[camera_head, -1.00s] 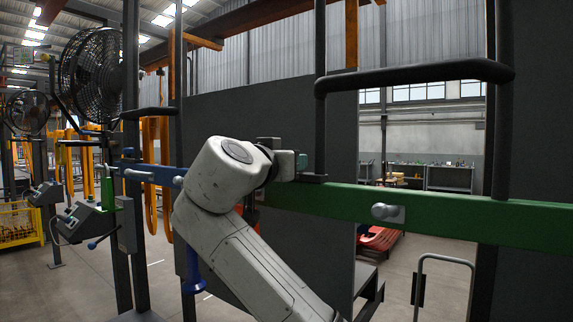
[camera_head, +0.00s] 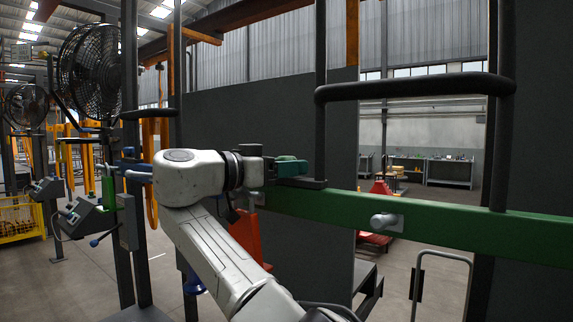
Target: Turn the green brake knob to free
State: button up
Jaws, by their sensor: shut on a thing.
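The green brake knob (camera_head: 292,167) sits at the left part of the green rail, beside a dark upright post. It shows as a small dark green block, lying sideways just above a flat dark plate. My gripper (camera_head: 274,166) reaches it from the left and is shut on it. The fingers are small and dark here, and they hide the knob's left end. My white arm comes up from the bottom middle. I cannot read any mark that shows the knob's set position.
The green rail (camera_head: 445,226) runs right, with a grey bolt-like fitting (camera_head: 385,220) on it. A black bar (camera_head: 415,87) crosses above. A dark panel (camera_head: 240,110) stands behind my gripper. A grey tubular rail (camera_head: 442,256) stands at lower right.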

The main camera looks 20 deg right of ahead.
jog(key=shift+g, duration=0.3)
dwell(0.4)
jog(key=o, duration=0.9)
jog(key=shift+o, duration=0.2)
jog(key=shift+a, duration=0.1)
jog(key=v, duration=1)
jog(key=shift+a, duration=0.4)
jog(key=shift+o, duration=0.2)
jog(key=shift+s, duration=0.1)
